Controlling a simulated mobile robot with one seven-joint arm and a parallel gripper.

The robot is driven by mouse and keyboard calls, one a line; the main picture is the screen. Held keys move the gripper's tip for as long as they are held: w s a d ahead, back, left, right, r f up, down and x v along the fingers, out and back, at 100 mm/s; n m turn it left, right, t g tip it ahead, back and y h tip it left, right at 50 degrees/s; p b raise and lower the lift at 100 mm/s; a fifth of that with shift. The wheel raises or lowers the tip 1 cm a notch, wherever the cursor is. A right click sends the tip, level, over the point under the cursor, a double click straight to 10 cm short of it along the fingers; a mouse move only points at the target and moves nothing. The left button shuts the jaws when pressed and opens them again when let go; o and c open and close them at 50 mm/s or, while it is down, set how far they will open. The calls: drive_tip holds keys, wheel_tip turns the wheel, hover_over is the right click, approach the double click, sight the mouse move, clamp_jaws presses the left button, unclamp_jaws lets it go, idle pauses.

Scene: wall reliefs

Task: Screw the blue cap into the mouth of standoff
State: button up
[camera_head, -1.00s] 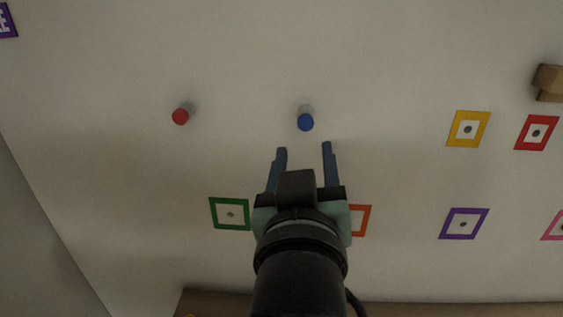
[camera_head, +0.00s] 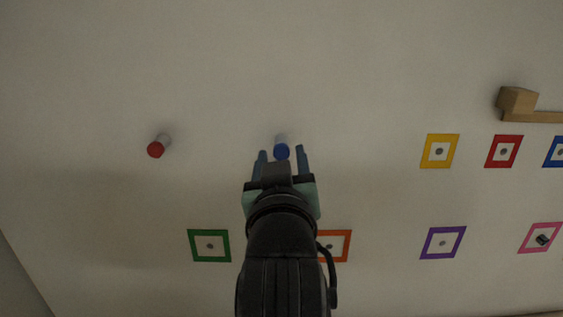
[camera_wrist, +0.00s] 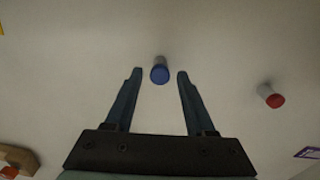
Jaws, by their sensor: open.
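The blue cap (camera_head: 282,152) sits on the end of a pale standoff (camera_head: 281,139) that juts from the wall. My gripper (camera_head: 281,153) is open, with one finger on each side of the blue cap in the head view. In the wrist view the blue cap (camera_wrist: 159,75) shows between the fingertips of my gripper (camera_wrist: 160,73), with a gap on both sides. Its pale post (camera_wrist: 159,60) shows just behind it. Whether the cap is fully seated on the post, I cannot tell.
A red cap (camera_head: 156,149) on a similar post stands to the left. Coloured square frames, such as green (camera_head: 209,246), orange (camera_head: 333,246) and yellow (camera_head: 439,151), mark the wall. A wooden block (camera_head: 517,100) juts out at upper right. The wall around the blue cap is clear.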

drive_tip(key=shift+c, duration=0.2)
clamp_jaws()
drive_tip(key=m, duration=0.4)
drive_tip(key=shift+m, duration=0.6)
drive_tip(key=m, duration=0.3)
drive_tip(key=shift+m, duration=1)
